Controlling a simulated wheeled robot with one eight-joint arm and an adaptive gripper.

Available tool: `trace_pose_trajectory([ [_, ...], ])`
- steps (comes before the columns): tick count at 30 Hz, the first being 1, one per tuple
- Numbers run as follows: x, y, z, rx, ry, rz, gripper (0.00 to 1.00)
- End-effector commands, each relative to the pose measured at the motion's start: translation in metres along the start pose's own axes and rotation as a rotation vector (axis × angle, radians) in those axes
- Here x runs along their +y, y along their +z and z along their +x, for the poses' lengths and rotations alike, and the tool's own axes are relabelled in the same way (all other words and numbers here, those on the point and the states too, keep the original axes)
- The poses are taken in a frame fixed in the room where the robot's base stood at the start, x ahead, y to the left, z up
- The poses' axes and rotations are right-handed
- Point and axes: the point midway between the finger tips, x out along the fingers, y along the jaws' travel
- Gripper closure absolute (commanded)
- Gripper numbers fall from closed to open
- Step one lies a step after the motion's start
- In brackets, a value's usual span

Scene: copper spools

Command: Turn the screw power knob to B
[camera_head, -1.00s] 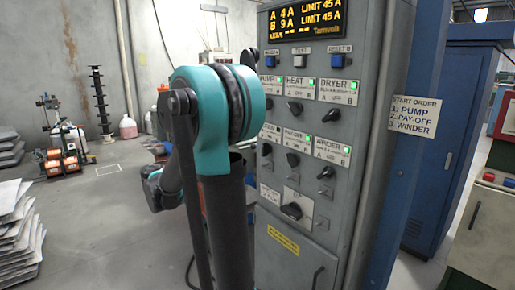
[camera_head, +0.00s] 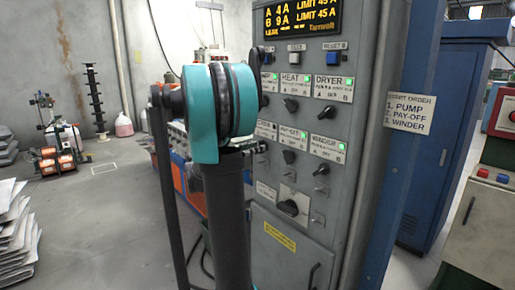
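The grey control cabinet (camera_head: 330,190) stands right of my arm, with two rows of black rotary knobs under white labels. In the lower row, the left label (camera_head: 266,130) is too small to read surely. The knob under it (camera_head: 262,148) sits at the edge of my arm, and its pointing direction is unclear. The pay-off knob (camera_head: 289,157) and the winder knob (camera_head: 321,169) are to its right. My teal arm joint and dark links stand in front of the cabinet's left edge. My gripper cannot be made out; a dark part shows beside the pump label (camera_head: 267,80).
Heat (camera_head: 291,104) and dryer (camera_head: 326,112) knobs are in the upper row, and a larger black switch (camera_head: 293,207) is below. A display (camera_head: 303,17) tops the panel. A blue cabinet (camera_head: 440,140) stands right. Stacked sheets (camera_head: 18,225) lie left; floor between is open.

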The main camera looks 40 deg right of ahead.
Motion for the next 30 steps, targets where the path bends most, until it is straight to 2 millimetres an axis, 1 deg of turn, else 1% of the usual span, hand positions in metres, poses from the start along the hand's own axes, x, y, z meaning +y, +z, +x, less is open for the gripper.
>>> trace_pose_trajectory([
  [1, 0.0, 0.0, 0.0052, 0.0, 0.0, 0.0, 0.66],
  [5, -0.0001, -0.0001, 0.0121, 0.0, -0.001, 0.0, 0.66],
  [14, 0.0002, 0.0, 0.0134, 0.0, 0.001, 0.0, 0.66],
  [22, 0.0002, 0.0, 0.0131, 0.0, 0.001, 0.0, 1.0],
  [30, 0.0002, 0.0, 0.0131, 0.0, 0.001, 0.005, 1.0],
])
